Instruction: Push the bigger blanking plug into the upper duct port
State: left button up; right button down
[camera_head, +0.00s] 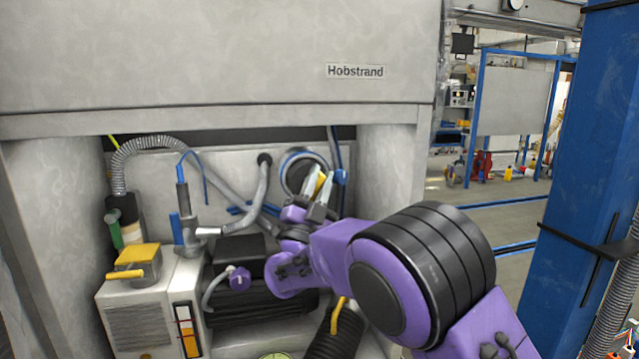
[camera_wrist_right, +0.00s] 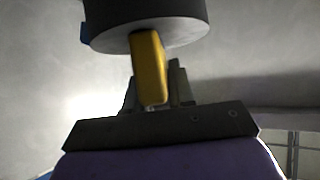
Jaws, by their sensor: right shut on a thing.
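My right gripper (camera_head: 318,193) reaches up to the back wall of the bay. It is shut on the yellow grip of the bigger blanking plug. In the right wrist view the plug is a dark round body (camera_wrist_right: 150,30) with a pale end face, and its yellow grip (camera_wrist_right: 149,68) stands between the fingers (camera_wrist_right: 155,95). How far the plug sits in the port is hidden. My left gripper is not in view.
A grey hose (camera_head: 262,185) enters the wall left of the port. A blue knob (camera_head: 341,177) sits close right of the fingers. A pale unit with a yellow top (camera_head: 138,254) and a black ribbed motor (camera_head: 240,309) stand below. The grey hood (camera_head: 220,122) overhangs above.

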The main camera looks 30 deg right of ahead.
jog(key=shift+w+d, duration=0.25)
jog(key=shift+w, duration=0.6)
jog(key=shift+w+d, duration=0.2)
jog(key=shift+w, duration=0.65)
jog(key=shift+w+d, duration=0.2)
jog(key=shift+w, duration=0.65)
jog(key=shift+w+d, duration=0.2)
jog(key=shift+w, duration=0.6)
jog(key=c, duration=0.9)
grip_release()
jog(key=shift+r, duration=0.1)
jog(key=shift+s, duration=0.1)
